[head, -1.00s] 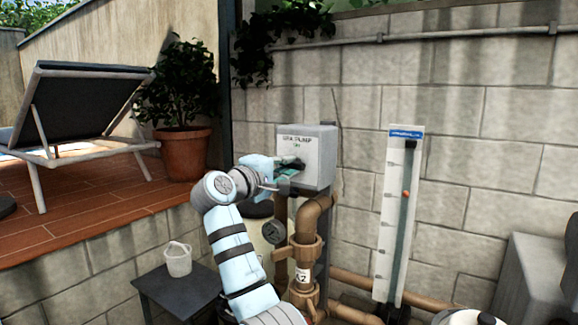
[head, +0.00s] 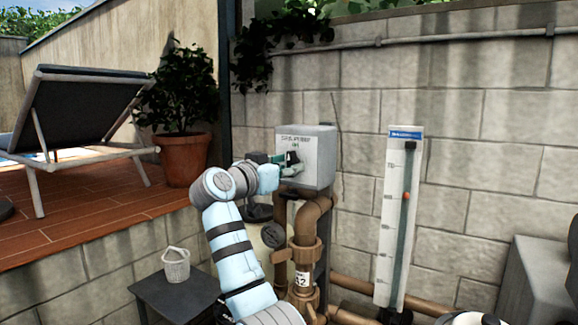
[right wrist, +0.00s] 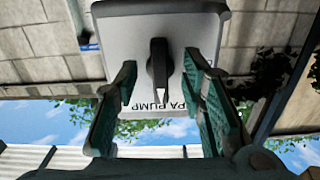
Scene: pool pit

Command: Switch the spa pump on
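The spa pump switch box (head: 321,150) is a grey box on the block wall, labelled "SPA PUMP" with a smaller green word below. In the right wrist view the box (right wrist: 130,40) appears upside down, its black knob (right wrist: 158,65) in the middle. The knob's narrow end and pale mark point towards the label. My right gripper (head: 287,162) is at the front of the box. In the wrist view its two green-padded fingers (right wrist: 163,98) are spread, one either side of the knob's line, with gaps between. Contact with the knob cannot be told. My left gripper is out of view.
Brown pipes (head: 307,240) with a gauge stand below the box. A white level scale (head: 390,235) is to the right. A potted plant (head: 184,158) and lounger (head: 85,105) are on the deck.

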